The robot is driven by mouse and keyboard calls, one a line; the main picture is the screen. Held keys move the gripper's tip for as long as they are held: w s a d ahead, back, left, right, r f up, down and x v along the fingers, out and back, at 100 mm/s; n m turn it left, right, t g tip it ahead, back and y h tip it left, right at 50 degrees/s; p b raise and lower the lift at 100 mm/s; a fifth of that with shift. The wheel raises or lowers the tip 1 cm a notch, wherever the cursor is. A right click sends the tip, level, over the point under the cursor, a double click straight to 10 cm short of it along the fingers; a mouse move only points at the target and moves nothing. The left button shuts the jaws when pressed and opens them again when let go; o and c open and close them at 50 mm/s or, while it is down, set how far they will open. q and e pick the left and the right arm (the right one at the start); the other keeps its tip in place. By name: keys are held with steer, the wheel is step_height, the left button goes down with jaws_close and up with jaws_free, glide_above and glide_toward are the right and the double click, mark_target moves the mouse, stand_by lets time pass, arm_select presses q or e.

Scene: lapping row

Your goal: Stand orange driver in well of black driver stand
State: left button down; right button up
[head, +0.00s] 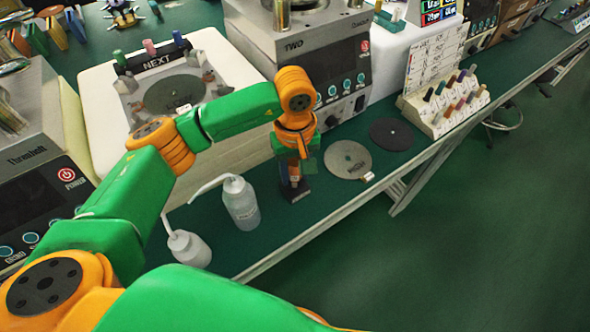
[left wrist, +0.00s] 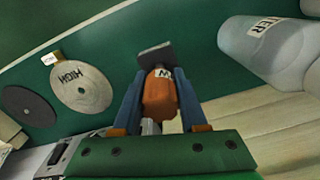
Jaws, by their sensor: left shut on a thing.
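The orange driver (left wrist: 160,98) is between the two blue fingers of my left gripper (left wrist: 158,100), which is shut on it. A white label shows on the driver near the black driver stand (left wrist: 155,56). In the head view my left gripper (head: 293,174) points down over the same black stand (head: 297,194) on the green bench. The driver's far end meets or overlaps the stand in the wrist view. I cannot tell whether it is inside the well, which is hidden. My right gripper is not in view.
A labelled wash bottle (head: 241,204) stands just left of the stand, with a second white bottle (head: 189,248) nearer. A grey disc (head: 348,159) and a dark disc (head: 392,134) lie to the right. The machine marked TWO (head: 345,60) stands behind. The bench's front edge is close.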

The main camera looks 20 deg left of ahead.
mark_target(295, 161)
arm_select(q)
steer(key=shift+c, duration=1.8)
jaws_free()
steer(key=shift+r, duration=0.1)
step_height(295, 161, up, 7)
steer(key=shift+b, duration=0.55)
